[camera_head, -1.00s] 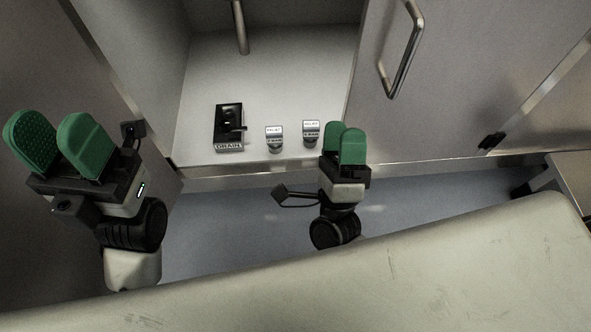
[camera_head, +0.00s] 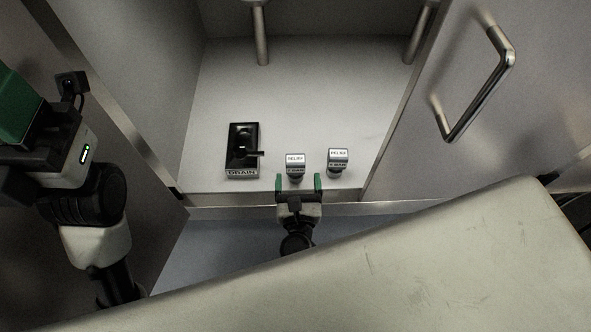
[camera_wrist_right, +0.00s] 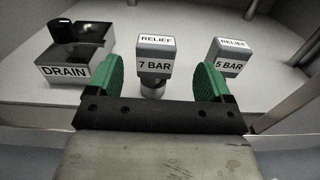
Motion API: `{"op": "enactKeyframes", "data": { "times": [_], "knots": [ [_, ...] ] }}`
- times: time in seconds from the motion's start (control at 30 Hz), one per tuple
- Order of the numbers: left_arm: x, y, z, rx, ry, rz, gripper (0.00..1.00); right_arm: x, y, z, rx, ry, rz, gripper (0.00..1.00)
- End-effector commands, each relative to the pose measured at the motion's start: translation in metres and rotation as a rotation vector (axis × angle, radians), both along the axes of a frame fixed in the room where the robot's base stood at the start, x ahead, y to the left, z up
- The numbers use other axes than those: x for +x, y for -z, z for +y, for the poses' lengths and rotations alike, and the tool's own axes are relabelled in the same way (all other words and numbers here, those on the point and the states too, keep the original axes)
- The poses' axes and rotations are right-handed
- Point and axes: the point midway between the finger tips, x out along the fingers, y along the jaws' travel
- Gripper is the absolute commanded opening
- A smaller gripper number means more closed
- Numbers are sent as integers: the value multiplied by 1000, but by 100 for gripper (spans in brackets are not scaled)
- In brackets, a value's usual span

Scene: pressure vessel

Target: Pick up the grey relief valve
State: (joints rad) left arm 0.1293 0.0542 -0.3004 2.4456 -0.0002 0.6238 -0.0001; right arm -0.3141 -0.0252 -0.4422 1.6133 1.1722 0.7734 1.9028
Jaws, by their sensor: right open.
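Two similar grey relief valves stand upright on the cabinet floor. The one tagged 7 BAR (camera_wrist_right: 154,68) is the left one, and it also shows in the head view (camera_head: 295,168). The one tagged 5 BAR (camera_wrist_right: 230,58) stands to its right, also in the head view (camera_head: 337,161). My right gripper (camera_head: 298,184) is open and empty at the cabinet's front edge, just in front of the 7 BAR valve. In the right wrist view that valve shows between the two green fingers. My left gripper (camera_head: 18,108) is cut off at the left edge.
A black drain box (camera_head: 242,150) with a lever and a DRAIN label stands left of the valves. An open door with a bar handle (camera_head: 478,84) is at the right. Metal posts (camera_head: 261,36) stand farther back. The floor behind the valves is clear.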

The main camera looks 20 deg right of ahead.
Motion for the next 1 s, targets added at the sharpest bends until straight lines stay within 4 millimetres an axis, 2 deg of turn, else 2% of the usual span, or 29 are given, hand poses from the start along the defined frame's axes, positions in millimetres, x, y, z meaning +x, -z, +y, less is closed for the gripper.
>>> {"op": "enactKeyframes", "data": {
  "times": [0.07,0.33,0.63,1.0],
  "knots": [
    [0,4,0,1,0,-1,43,8,2,-1,1,1,-3,81],
    [-6,-8,-1,3,-3,-64,43,45,3,-9,-1,1,-3,81],
    [-6,-10,-1,5,-3,-67,43,50,1,-10,0,0,-1,81],
    [-6,-10,-1,4,-3,-65,43,50,2,-10,-1,0,-1,26]
  ]
}}
